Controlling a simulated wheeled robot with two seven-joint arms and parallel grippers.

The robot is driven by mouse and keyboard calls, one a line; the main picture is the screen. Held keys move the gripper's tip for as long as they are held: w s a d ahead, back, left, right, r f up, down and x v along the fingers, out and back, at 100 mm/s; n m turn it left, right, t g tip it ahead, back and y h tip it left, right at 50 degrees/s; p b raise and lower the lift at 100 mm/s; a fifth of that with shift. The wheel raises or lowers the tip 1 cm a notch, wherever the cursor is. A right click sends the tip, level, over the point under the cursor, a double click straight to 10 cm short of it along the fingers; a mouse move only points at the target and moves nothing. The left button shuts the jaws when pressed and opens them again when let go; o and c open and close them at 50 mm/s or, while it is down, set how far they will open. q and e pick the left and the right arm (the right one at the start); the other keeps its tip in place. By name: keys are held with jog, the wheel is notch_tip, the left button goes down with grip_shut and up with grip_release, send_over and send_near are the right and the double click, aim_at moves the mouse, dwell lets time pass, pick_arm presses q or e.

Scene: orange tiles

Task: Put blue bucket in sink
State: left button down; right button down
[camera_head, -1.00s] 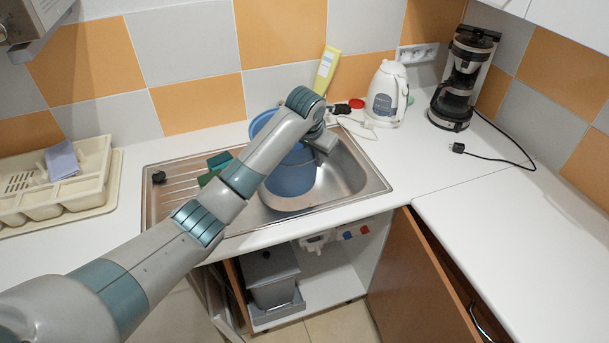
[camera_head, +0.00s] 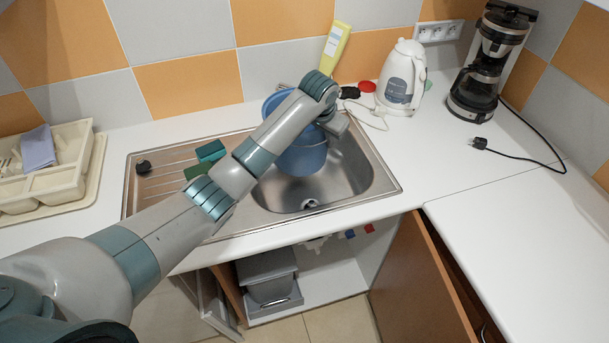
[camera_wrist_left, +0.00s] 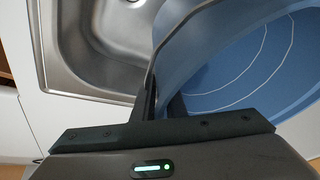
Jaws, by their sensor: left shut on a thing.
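The blue bucket (camera_head: 302,158) is at the back of the metal sink's basin (camera_head: 352,172), partly hidden by my left arm. I cannot tell whether its base touches the basin. The drain shows in front of it. My left gripper (camera_wrist_left: 157,95) is shut on the bucket's wall at the rim; in the head view its fingers are mostly hidden. In the left wrist view the bucket (camera_wrist_left: 255,65) fills the right side, its inside visible, with the sink basin (camera_wrist_left: 90,45) to the left. My right gripper is not in view.
Green sponge-like blocks (camera_head: 210,151) lie on the drainboard. A white kettle (camera_head: 402,78), a yellow bottle (camera_head: 335,43) and a coffee maker (camera_head: 488,65) stand behind and to the right. A cutlery tray (camera_head: 72,185) is at left. A cabinet door (camera_head: 418,280) stands open below.

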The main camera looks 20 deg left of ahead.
aim_at(325, 154)
pick_arm(q)
notch_tip(325, 154, down, 5)
jog(key=shift+r+p, duration=0.1)
jog(key=shift+p, duration=0.8)
jog(key=shift+f, duration=0.45)
jog(key=shift+f+p, duration=0.3)
jog(key=shift+f, duration=0.25)
notch_tip(325, 154, down, 3)
jog(key=shift+p, duration=0.35)
jog(key=shift+f, duration=0.1)
